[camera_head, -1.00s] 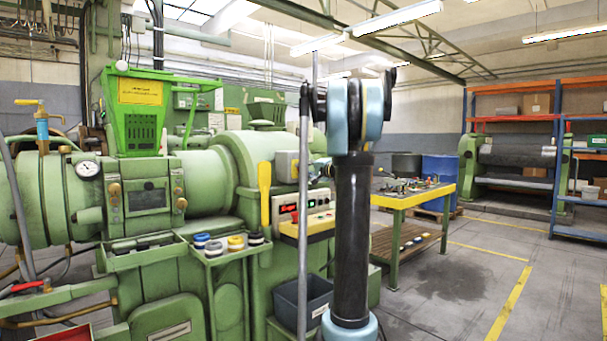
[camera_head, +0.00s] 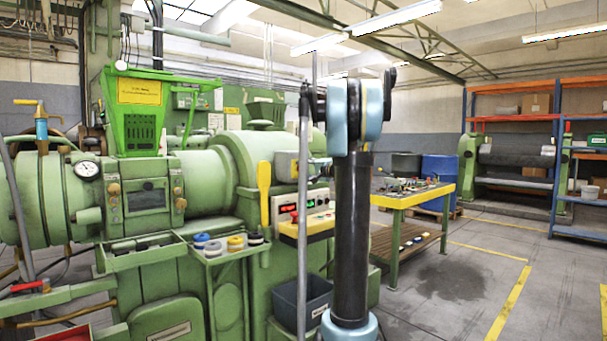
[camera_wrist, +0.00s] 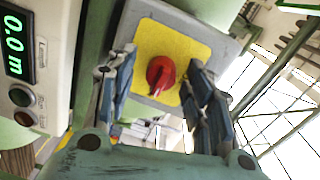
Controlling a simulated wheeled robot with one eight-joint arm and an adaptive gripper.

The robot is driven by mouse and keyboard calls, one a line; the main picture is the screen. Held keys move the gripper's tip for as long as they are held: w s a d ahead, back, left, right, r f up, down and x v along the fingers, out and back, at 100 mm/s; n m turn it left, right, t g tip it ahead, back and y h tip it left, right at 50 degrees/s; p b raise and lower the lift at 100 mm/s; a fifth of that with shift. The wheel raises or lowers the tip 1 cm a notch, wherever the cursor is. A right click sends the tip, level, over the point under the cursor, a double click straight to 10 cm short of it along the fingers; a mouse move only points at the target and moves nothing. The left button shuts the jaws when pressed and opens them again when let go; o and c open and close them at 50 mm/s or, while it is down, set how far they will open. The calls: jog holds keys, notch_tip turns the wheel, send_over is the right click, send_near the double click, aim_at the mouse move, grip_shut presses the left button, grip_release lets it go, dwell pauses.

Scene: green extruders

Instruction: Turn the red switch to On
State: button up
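The red switch (camera_wrist: 161,74) is a round knob with a raised grip, set on a yellow plate (camera_wrist: 186,47) on a grey box (camera_wrist: 222,43). My gripper (camera_wrist: 161,60) is open in the wrist view, with one blue-grey finger on each side of the knob. Gaps show between the fingers and the knob, so it holds nothing. The knob's grip points roughly downward in that view. In the head view the grey box (camera_head: 286,166) is on the green machine, but the red knob cannot be seen there and my arm hides most of the gripper.
A panel with a green digital display (camera_wrist: 14,45) and buttons is at left in the wrist view. The green extruder (camera_head: 205,180) fills the left of the head view.

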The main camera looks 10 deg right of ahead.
jog(key=v, duration=1.2)
jog(key=s+a+f+n+g+h, duration=0.1)
jog(key=s+a+f+n+g, duration=0.25)
jog(key=s+a+f, duration=0.55)
jog(key=s+a+f+n+g+h, duration=0.15)
jog(key=s+a+f+g, duration=0.25)
jog(key=s+a+f, duration=0.5)
jog(key=s+d+f+n+g+h, duration=0.2)
jog(key=s+d+f+h, duration=0.1)
jog(key=s+f, duration=0.6)
jog(key=s+d+f+n+g+h, duration=0.2)
jog(key=s+f, duration=0.8)
jog(key=s, duration=0.8)
jog(key=shift+s+d+f+n+g+h, duration=0.15)
jog(key=shift+d+n+g+h, duration=0.25)
jog(key=shift+d+g+h, duration=0.5)
jog(key=shift+d+t, duration=0.15)
jog(key=shift+t, duration=0.1)
